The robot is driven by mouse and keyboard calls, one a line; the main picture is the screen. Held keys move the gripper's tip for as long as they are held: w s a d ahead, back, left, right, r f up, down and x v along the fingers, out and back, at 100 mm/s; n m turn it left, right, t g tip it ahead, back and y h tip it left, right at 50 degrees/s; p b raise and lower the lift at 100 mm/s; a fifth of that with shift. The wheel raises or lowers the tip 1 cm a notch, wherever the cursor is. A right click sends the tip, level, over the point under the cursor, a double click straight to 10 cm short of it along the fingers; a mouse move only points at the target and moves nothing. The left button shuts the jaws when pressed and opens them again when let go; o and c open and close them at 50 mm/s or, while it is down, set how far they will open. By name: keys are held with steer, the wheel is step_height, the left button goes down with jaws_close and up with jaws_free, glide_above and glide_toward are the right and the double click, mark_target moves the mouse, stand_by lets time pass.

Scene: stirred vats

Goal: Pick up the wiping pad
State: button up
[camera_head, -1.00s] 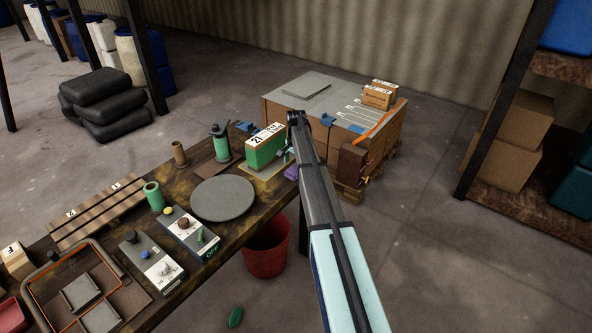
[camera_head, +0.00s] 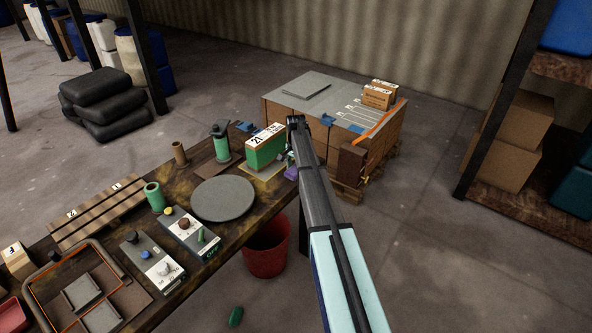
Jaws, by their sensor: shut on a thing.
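The wiping pad looks to be the small purple piece (camera_head: 291,174) at the right end of the workbench. Only its left part shows beside my dark arm link. My gripper (camera_head: 289,161) is just above it, mostly hidden behind the arm. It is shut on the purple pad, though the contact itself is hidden. I cannot tell whether the pad is clear of the bench top.
A green box marked 21 (camera_head: 265,150) stands close left of my gripper. A round grey plate (camera_head: 223,198) and control boxes (camera_head: 190,233) lie further left. A red bin (camera_head: 267,250) stands below the bench edge. A crate (camera_head: 330,92) stands behind.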

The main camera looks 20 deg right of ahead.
step_height(320, 180, up, 20)
steer(key=b, duration=0.4)
steer(key=shift+o, duration=1)
steer(key=shift+f, duration=0.1)
steer(key=shift+c, duration=0.3)
